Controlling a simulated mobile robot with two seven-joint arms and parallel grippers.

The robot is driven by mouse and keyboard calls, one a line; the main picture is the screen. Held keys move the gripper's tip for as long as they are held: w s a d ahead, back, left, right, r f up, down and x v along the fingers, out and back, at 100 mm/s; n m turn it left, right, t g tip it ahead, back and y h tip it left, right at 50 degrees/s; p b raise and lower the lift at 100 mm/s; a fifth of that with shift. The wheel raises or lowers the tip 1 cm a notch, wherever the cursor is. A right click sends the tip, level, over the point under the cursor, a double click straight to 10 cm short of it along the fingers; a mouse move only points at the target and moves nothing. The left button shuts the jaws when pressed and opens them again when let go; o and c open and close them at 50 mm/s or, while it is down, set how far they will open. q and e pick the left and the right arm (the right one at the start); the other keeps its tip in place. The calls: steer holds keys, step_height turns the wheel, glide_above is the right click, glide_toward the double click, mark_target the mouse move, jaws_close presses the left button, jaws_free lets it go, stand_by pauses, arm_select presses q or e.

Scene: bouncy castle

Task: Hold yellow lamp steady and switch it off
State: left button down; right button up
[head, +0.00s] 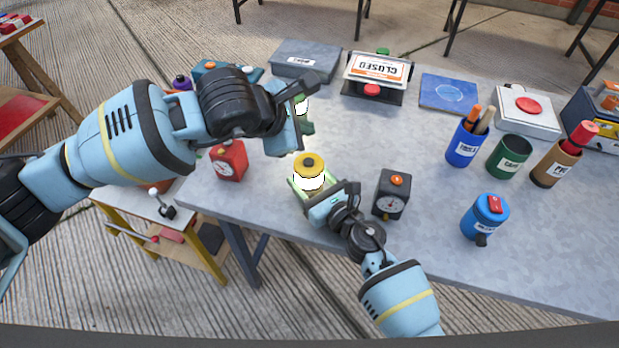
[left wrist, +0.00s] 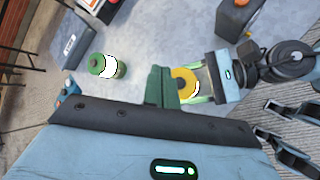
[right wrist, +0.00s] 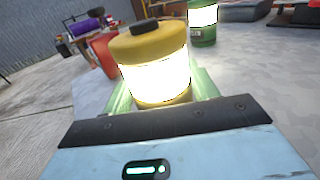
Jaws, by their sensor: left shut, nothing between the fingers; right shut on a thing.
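The yellow lamp (head: 309,169) stands upright near the table's front edge, with a dark button on its yellow cap and a bright white glowing band. It also shows in the left wrist view (left wrist: 184,81) and close up in the right wrist view (right wrist: 150,50). My right gripper (head: 303,188) is shut on the lamp's lower body, one green finger on each side (right wrist: 160,98). My left gripper (head: 306,128) is shut and empty, above and behind the lamp in the head view, apart from it. Its green fingers (left wrist: 160,87) are together.
A glowing green lamp (left wrist: 107,66) stands behind, partly hidden by my left gripper in the head view. A red timer (head: 228,160) is left of the lamp and a dark gauge box (head: 391,194) right. A closed sign (head: 376,72) and several cups stand farther off. The middle table is clear.

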mark_target(304, 166)
arm_select(q)
steer(key=shift+f, duration=3.2)
steer(key=shift+f, duration=0.15)
steer(key=shift+f, duration=0.4)
steer(key=shift+r, duration=0.55)
